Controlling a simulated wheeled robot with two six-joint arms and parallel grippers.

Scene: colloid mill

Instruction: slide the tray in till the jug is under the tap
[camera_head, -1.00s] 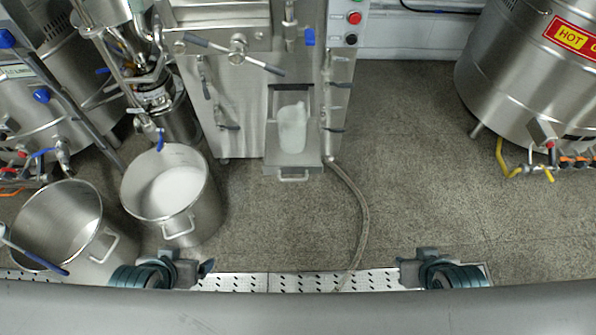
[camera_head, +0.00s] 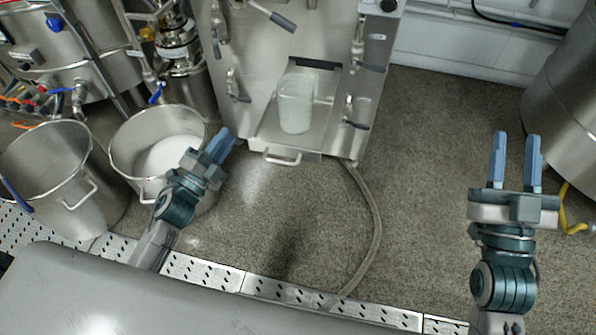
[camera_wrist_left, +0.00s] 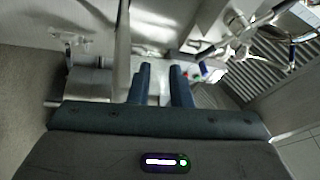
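The metal tray (camera_head: 268,136) sticks out of the front of the steel machine, with its bar handle (camera_head: 283,160) facing me. A pale translucent jug (camera_head: 296,103) stands upright on the tray, in front of the machine's opening. I cannot clearly make out the tap. My left gripper (camera_head: 222,142) is left of the tray handle, apart from it, over the edge of a steel pot. The left wrist view shows its two fingers (camera_wrist_left: 160,84) apart with nothing between them. My right gripper (camera_head: 516,160) is open and empty, far to the right of the tray.
Two open steel pots stand at left, one with white contents (camera_head: 172,155) and one further left (camera_head: 45,160). A hose (camera_head: 375,225) curves over the floor right of the tray. A large steel vessel (camera_head: 570,105) stands at far right. The floor before the tray is clear.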

